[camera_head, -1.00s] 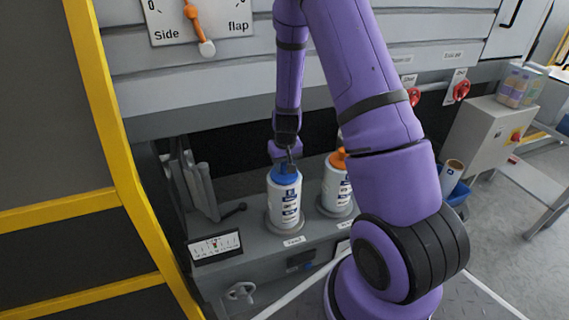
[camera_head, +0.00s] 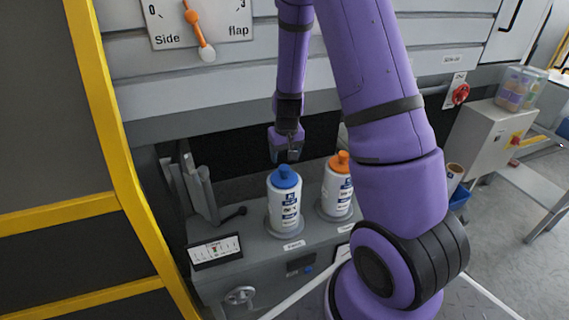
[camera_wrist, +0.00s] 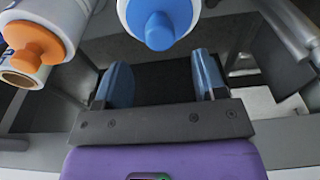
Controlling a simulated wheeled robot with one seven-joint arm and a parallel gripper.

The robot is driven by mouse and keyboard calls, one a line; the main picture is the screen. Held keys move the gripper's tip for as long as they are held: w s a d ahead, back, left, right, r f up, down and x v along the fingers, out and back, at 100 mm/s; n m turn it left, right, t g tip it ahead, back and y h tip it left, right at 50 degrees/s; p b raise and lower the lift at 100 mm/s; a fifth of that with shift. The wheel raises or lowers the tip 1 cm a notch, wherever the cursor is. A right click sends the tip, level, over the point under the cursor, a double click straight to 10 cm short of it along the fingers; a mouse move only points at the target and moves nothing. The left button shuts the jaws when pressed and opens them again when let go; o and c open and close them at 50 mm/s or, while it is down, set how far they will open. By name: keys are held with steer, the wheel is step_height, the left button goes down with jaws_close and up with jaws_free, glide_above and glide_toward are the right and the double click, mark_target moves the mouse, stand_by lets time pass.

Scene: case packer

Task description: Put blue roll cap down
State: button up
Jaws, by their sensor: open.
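The blue roll cap (camera_head: 285,177) sits on top of a white labelled roll (camera_head: 285,205), which stands upright on a round grey base on the machine's ledge. In the wrist view the blue cap (camera_wrist: 160,30) shows at the top centre, beyond the fingertips. My gripper (camera_head: 287,157) is just above the cap, apart from it. In the wrist view its two blue-grey fingers (camera_wrist: 160,80) are spread wide with nothing between them.
A second white roll (camera_head: 337,192) with an orange cap (camera_head: 339,161) stands close on the right. Grey levers (camera_head: 200,190) rise to the left. A small scale plate (camera_head: 215,249) is at the ledge's front left. A yellow frame (camera_head: 120,150) borders the left side.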

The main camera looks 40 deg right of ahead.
steer(key=s+a+r+n+t, duration=0.1)
steer(key=s+a+r, duration=0.2)
steer(key=r, duration=0.5)
steer(key=s+a+r+y, duration=0.1)
steer(key=s+a+r, duration=0.2)
steer(key=r, duration=0.5)
steer(key=s+a+r+n+t, duration=0.1)
steer(key=s+a+r, duration=0.25)
steer(key=r, duration=0.45)
steer(key=s+a+r+t, duration=0.1)
steer(key=s+r, duration=0.3)
steer(key=s, duration=0.4)
steer(key=s+a+r+n, duration=0.1)
steer(key=s+r, duration=0.3)
steer(key=s, duration=0.4)
steer(key=shift+a+r+t+h, duration=0.3)
steer(key=shift+a+r+t, duration=0.1)
steer(key=shift+a, duration=0.25)
